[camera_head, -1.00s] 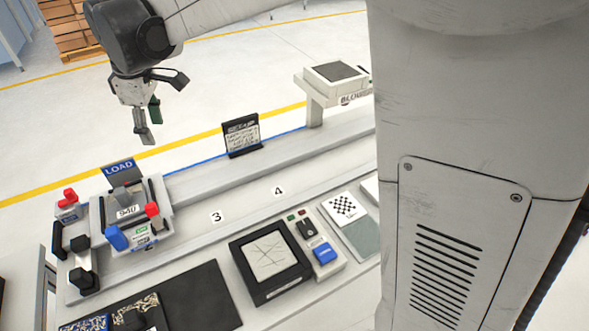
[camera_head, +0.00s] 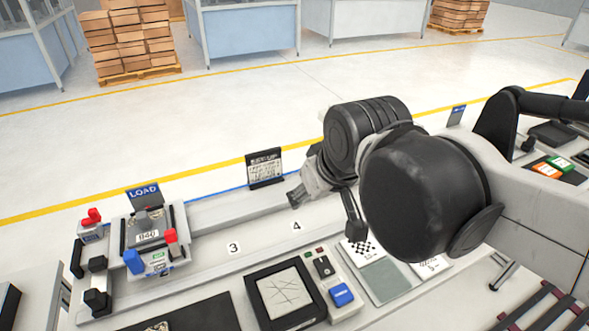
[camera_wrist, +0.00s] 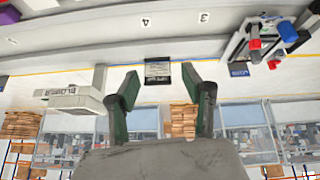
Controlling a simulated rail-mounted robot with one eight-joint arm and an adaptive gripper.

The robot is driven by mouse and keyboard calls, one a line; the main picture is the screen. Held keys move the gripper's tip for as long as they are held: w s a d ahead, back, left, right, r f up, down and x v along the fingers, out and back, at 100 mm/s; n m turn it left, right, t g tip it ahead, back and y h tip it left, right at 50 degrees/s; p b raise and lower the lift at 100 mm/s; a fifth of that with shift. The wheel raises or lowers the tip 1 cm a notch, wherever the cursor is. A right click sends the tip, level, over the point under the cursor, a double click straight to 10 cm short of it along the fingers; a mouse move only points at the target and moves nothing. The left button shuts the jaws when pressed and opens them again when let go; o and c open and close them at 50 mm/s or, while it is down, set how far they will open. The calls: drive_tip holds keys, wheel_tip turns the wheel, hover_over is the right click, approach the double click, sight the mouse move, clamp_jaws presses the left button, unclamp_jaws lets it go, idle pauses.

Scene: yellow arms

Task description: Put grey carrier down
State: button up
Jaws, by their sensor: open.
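A grey block with a printed number label (camera_head: 146,236), which looks like the grey carrier, sits in the fixture under the blue LOAD sign (camera_head: 143,193) at the left of the bench. Red and blue clamp-like parts stand at the fixture's corners. My gripper (camera_head: 323,217) is open and empty over the bench near the number 4, well to the right of the fixture. In the wrist view my gripper (camera_wrist: 160,82) shows two spread fingers with green pads and nothing between them. The fixture (camera_wrist: 262,40) shows upside down at the upper right there.
A black-framed sign (camera_head: 265,168) stands at the bench's back edge. A black-framed scratched plate (camera_head: 287,297) and a button box (camera_head: 338,292) are at the front. The bench around numbers 3 and 4 is clear. Stacked boxes (camera_head: 128,40) stand far behind.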

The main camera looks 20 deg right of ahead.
drive_tip(key=s, duration=0.1)
drive_tip(key=s+d+f+m, duration=0.2)
drive_tip(key=shift+s+d+f+t, duration=0.1)
drive_tip(key=shift+s+f+t, duration=0.2)
drive_tip(key=shift+t, duration=0.1)
wheel_tip(320, 180, down, 4)
drive_tip(key=b, duration=0.4)
drive_tip(key=shift+f+b, duration=0.25)
drive_tip(key=shift+b, duration=0.1)
idle(1.7)
